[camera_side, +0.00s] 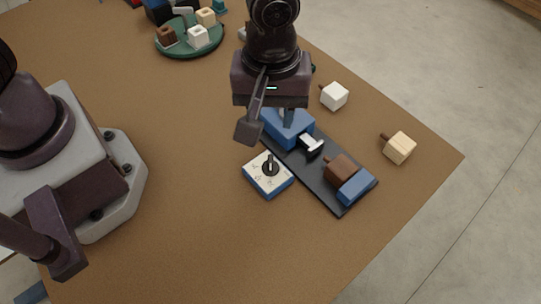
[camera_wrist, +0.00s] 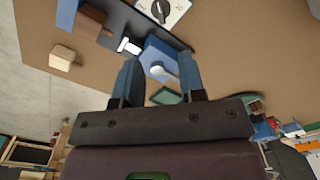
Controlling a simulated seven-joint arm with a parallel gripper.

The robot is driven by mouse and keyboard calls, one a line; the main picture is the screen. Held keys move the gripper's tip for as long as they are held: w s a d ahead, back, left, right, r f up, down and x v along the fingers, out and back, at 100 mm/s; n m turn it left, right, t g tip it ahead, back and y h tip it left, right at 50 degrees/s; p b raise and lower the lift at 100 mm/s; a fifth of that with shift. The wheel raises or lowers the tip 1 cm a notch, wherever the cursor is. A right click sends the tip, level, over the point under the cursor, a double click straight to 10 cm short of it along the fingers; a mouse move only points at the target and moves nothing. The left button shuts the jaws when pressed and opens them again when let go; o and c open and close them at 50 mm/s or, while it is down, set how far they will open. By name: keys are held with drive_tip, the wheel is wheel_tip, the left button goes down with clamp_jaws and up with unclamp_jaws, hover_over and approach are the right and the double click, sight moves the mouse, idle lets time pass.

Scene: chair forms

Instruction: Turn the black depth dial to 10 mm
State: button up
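The black depth dial (camera_side: 271,168) sits on a white-topped, blue-sided box (camera_side: 254,179) beside the dark fixture base. Its raised grip points roughly up the picture in the side view; the marks are too small to read surely. The dial (camera_wrist: 161,11) also shows at the top edge of the wrist view, partly cut off. My gripper (camera_wrist: 159,62) is open, its two blue-grey fingers apart. In the side view my gripper (camera_side: 288,117) is above the blue block, away from the dial, fingertips mostly hidden.
The dark base (camera_side: 318,183) carries the blue block (camera_side: 292,130), a white T-shaped piece (camera_side: 312,144), a brown block (camera_side: 341,169) and a blue end stop (camera_side: 356,187). White (camera_side: 334,96) and tan (camera_side: 399,148) pegged blocks lie right. A green tray (camera_side: 181,50) stands at the back.

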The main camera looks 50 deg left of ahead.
sight(270, 162)
drive_tip(key=shift+n, duration=0.3)
wheel_tip(270, 162, down, 13)
drive_tip(key=shift+c, duration=0.2)
clamp_jaws()
